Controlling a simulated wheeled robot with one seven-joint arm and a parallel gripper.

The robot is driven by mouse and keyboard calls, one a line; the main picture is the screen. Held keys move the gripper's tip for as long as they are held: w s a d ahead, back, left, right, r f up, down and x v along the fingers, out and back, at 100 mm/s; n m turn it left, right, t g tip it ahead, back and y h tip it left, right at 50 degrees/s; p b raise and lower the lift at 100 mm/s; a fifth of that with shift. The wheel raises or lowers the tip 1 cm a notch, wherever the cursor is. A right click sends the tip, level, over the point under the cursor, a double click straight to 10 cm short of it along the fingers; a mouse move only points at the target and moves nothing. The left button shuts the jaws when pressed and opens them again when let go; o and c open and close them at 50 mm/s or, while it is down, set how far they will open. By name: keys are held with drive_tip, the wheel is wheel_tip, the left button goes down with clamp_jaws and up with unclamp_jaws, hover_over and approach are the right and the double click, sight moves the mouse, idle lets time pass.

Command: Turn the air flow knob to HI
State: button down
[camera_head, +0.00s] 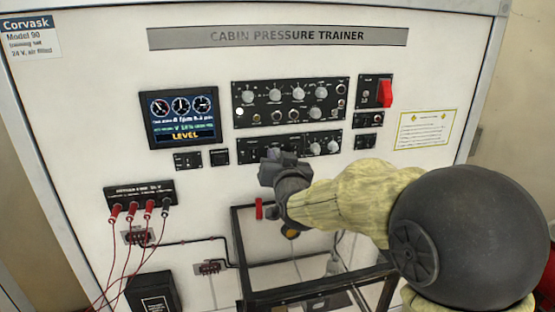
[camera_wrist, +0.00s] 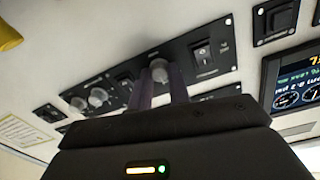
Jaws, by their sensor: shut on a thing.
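The lower control panel (camera_head: 291,141) is black and sits below a larger knob panel. My gripper (camera_head: 271,156) is at its left part and hides that area in the head view. In the wrist view the two fingers of my gripper (camera_wrist: 162,84) are shut on a round grey knob (camera_wrist: 158,66) on this panel. Its label and pointer cannot be read, so I cannot tell its setting or confirm that it is the air flow knob. Two more grey knobs (camera_head: 314,149) are at the panel's right end, apart from my gripper. A rocker switch (camera_wrist: 201,54) is beside the gripped knob.
The larger panel (camera_head: 290,100) above holds several knobs and switches. A display (camera_head: 180,118) is to the left, and a red guarded switch (camera_head: 385,93) to the upper right. A dark-framed clear box (camera_head: 240,255) stands under my wrist. Red cables (camera_head: 130,245) hang at lower left.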

drive_tip(key=shift+f, duration=0.15)
drive_tip(key=shift+d+m+b, duration=0.15)
drive_tip(key=shift+m+b, duration=4.75)
drive_tip(key=shift+b, duration=2.05)
drive_tip(key=c, duration=1.3)
unclamp_jaws()
